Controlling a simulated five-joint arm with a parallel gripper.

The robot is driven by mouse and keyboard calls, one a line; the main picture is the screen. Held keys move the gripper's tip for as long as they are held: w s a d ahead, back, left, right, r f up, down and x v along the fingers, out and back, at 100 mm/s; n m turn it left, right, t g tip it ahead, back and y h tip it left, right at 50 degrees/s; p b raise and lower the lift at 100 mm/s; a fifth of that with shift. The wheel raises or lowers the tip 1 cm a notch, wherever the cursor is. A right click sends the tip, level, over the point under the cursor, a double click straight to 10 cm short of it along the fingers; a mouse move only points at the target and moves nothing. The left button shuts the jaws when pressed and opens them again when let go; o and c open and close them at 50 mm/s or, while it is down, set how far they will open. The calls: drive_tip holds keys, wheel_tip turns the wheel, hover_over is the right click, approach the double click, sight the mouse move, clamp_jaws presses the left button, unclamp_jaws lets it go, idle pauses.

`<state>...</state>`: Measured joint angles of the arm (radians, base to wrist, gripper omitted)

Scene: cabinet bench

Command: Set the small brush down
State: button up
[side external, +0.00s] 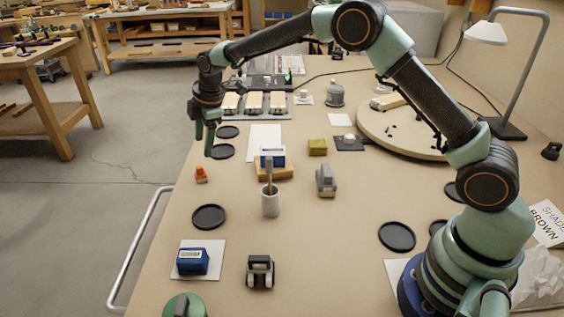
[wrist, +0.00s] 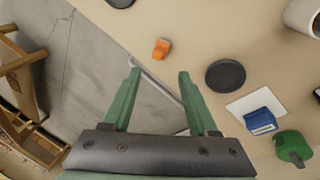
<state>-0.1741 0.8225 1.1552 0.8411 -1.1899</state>
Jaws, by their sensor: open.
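A grey cup (side external: 270,205) stands on the bench near the middle, with a slim upright handle (side external: 269,172) rising from it; this looks like the small brush, its bristles hidden or too small to tell. In the wrist view only part of a pale cup (wrist: 304,16) shows at the upper right corner, and I cannot make out a brush there. My gripper (side external: 204,140) is raised at the bench's left edge, left of and beyond the cup. In the wrist view my gripper (wrist: 158,82) has its green fingers apart, with nothing between them.
A small orange object (side external: 201,175) and a black disc (side external: 208,217) lie near the left edge. A blue box (side external: 192,262) sits on a white card at the front left. A grey block (side external: 326,181) stands right of the cup. A metal rail (side external: 139,250) runs along the bench edge.

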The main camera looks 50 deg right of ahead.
sight(201, 170)
drive_tip(key=x, duration=1.1)
drive_tip(key=shift+a+f, duration=0.1)
drive_tip(key=shift+f, duration=0.25)
clamp_jaws()
